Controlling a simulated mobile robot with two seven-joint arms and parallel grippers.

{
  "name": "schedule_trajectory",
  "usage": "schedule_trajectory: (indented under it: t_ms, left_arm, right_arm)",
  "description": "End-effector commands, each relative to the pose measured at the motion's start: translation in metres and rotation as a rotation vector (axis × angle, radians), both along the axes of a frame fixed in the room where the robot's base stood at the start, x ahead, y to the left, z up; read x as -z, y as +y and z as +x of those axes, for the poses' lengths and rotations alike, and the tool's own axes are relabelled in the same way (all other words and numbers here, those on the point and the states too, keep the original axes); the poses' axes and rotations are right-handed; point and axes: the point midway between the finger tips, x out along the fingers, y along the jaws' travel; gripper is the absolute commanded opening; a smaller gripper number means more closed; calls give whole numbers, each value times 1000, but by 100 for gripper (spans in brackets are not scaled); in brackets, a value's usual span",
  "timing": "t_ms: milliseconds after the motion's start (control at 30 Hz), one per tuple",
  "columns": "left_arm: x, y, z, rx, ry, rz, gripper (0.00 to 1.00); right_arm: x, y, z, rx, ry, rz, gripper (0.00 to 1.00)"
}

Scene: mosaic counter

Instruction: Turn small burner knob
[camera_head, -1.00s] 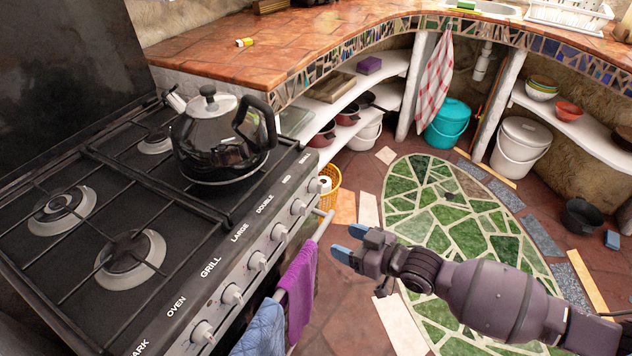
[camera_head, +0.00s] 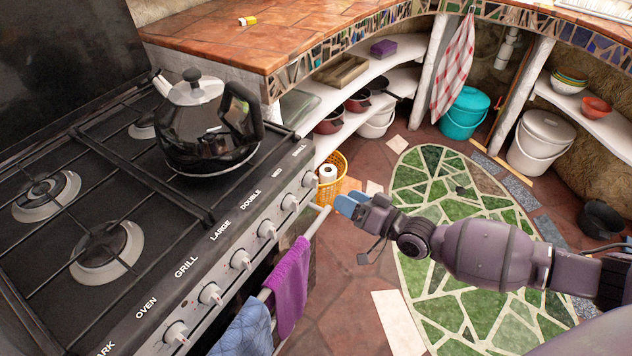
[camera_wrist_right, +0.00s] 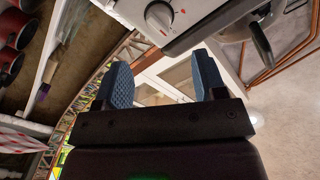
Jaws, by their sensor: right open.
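The stove's front panel (camera_head: 225,250) carries a row of round pale knobs with printed labels. The knob at the far right end (camera_head: 310,179) sits under the last label, which is too small to read surely. My right gripper (camera_head: 350,205) is in front of the stove, to the right of and a little lower than that knob, apart from it. In the right wrist view its blue fingers (camera_wrist_right: 163,78) are open and empty. A knob near the panel's end (camera_wrist_right: 159,16) shows beyond and above the fingertips, not touched. My left gripper is not in view.
A dark kettle (camera_head: 208,130) stands on the hob. A purple towel (camera_head: 289,288) and a blue towel (camera_head: 245,330) hang on the oven rail (camera_head: 316,224), close to my right gripper. A yellow basket (camera_head: 331,180) stands beside the stove.

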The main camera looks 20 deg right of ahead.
Motion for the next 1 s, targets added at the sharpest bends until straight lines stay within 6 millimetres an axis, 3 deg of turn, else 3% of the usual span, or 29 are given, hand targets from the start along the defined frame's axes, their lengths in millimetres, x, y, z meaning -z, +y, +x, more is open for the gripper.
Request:
schedule_trajectory:
  t_ms: [500,1000]
  left_arm:
    - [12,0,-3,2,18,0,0]
    - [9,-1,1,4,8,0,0]
  right_arm:
    - [2,44,67,0,2,-1,64]
    - [1,52,79,0,0,-4,64]
